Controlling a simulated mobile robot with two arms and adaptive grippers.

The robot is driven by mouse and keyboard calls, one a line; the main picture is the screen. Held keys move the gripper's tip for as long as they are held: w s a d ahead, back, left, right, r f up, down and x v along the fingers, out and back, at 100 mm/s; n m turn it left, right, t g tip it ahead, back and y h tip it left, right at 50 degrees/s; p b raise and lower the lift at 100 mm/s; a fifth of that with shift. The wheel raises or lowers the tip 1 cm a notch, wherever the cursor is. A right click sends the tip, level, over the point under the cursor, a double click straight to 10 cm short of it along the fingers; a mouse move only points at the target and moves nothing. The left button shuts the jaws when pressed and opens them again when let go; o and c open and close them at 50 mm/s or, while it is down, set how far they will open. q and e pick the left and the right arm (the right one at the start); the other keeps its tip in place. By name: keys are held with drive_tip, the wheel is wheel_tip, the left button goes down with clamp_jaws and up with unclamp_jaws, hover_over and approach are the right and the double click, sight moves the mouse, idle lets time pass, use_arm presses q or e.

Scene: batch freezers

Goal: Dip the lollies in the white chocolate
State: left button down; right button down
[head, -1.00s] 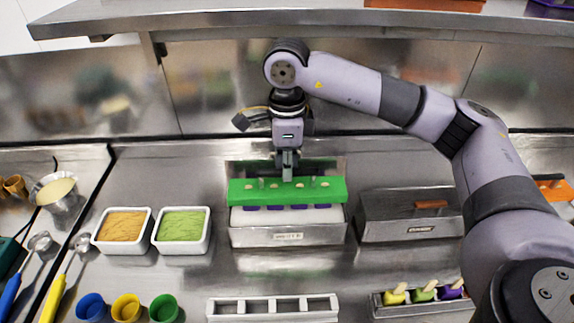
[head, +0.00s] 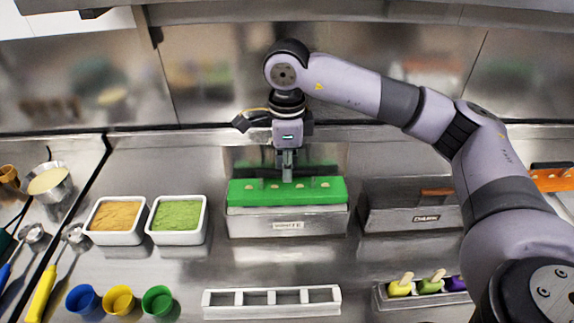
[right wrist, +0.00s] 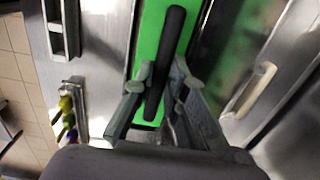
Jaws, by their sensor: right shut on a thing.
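The green lolly holder (head: 240,192) lies level across the top of a steel container (head: 255,226), with a row of pale stick ends showing on its top. The lollies under it and the white chocolate inside are hidden from view. My right gripper (head: 288,175) is above the holder, shut on its handle. In the right wrist view, the gripper (right wrist: 158,80) has its fingers on both sides of the black handle (right wrist: 172,35), over the green holder (right wrist: 150,20). My left gripper is not in view.
A closed steel container (head: 390,217) stands to the right. Tubs of orange (head: 91,232) and green (head: 159,231) topping stand left. An empty rack (head: 215,311) is in front, with a tray of coloured lollies (head: 382,302) front right. Cups and ladles lie front left.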

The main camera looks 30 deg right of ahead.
drive_tip(key=shift+f+b, duration=1.15)
drive_tip(key=shift+f, duration=0.25)
drive_tip(key=shift+r, duration=0.1)
idle(1.1)
drive_tip(key=shift+r+p, duration=1.9)
drive_tip(key=shift+r, duration=1.75)
wheel_tip(320, 180, up, 5)
drive_tip(key=p, duration=0.3)
drive_tip(key=shift+f, duration=0.1)
